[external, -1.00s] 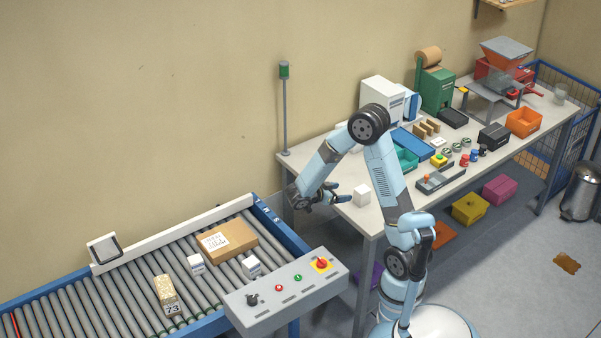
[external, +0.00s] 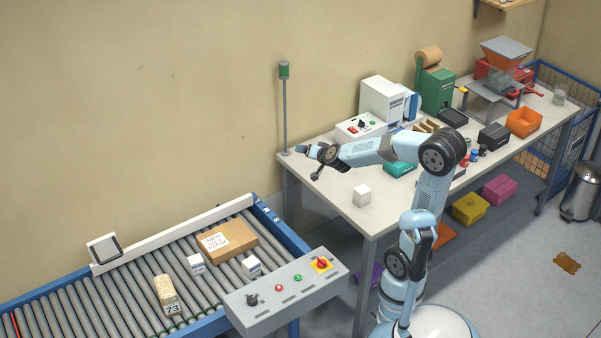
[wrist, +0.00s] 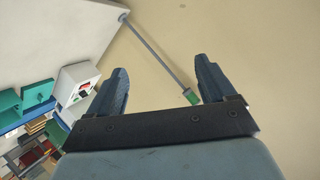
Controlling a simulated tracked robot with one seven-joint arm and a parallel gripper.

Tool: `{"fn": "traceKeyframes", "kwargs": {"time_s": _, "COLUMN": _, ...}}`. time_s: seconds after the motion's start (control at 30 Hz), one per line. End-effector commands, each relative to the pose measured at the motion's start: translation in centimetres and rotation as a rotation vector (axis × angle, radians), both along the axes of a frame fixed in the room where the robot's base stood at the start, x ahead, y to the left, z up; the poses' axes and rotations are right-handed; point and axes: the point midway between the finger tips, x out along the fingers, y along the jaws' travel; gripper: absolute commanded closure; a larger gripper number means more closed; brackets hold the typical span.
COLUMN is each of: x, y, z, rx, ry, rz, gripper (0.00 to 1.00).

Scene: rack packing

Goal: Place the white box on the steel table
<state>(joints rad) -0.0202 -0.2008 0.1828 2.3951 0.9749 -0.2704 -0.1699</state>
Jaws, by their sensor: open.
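A small white box (external: 362,196) stands upright on the bare near-left part of the steel table (external: 338,189). My gripper (external: 308,162) is up above the table's left end, to the left of the box and apart from it. Its two fingers are spread with nothing between them, as the wrist view also shows (wrist: 163,82). The box is not visible in the wrist view.
Two small white boxes (external: 196,264) (external: 251,267), a brown carton (external: 229,240) and a tan package (external: 166,292) lie on the roller conveyor. A signal pole (external: 285,110) stands at the table's left corner. Machines and bins crowd the table's back and right.

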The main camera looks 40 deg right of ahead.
Motion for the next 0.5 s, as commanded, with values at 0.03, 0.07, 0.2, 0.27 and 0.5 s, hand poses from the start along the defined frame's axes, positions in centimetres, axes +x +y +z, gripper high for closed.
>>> {"fn": "traceKeyframes", "kwargs": {"time_s": 0.03, "x": -1.3, "y": 0.5, "z": 1.0, "rx": -0.015, "ry": 0.007, "rz": 0.065, "gripper": 0.17}}
{"fn": "traceKeyframes", "kwargs": {"time_s": 0.07, "x": -2.1, "y": 0.8, "z": 1.3, "rx": -0.024, "ry": 0.020, "rz": 0.106, "gripper": 0.17}}
{"fn": "traceKeyframes", "kwargs": {"time_s": 0.2, "x": -6.6, "y": 1.6, "z": 2.2, "rx": -0.091, "ry": 0.096, "rz": 0.278, "gripper": 0.17}}
{"fn": "traceKeyframes", "kwargs": {"time_s": 0.27, "x": -8.8, "y": 1.5, "z": 2.2, "rx": -0.129, "ry": 0.141, "rz": 0.341, "gripper": 0.17}}
{"fn": "traceKeyframes", "kwargs": {"time_s": 0.5, "x": -18.5, "y": -1.2, "z": 1.0, "rx": -0.300, "ry": 0.372, "rz": 0.496, "gripper": 0.17}}
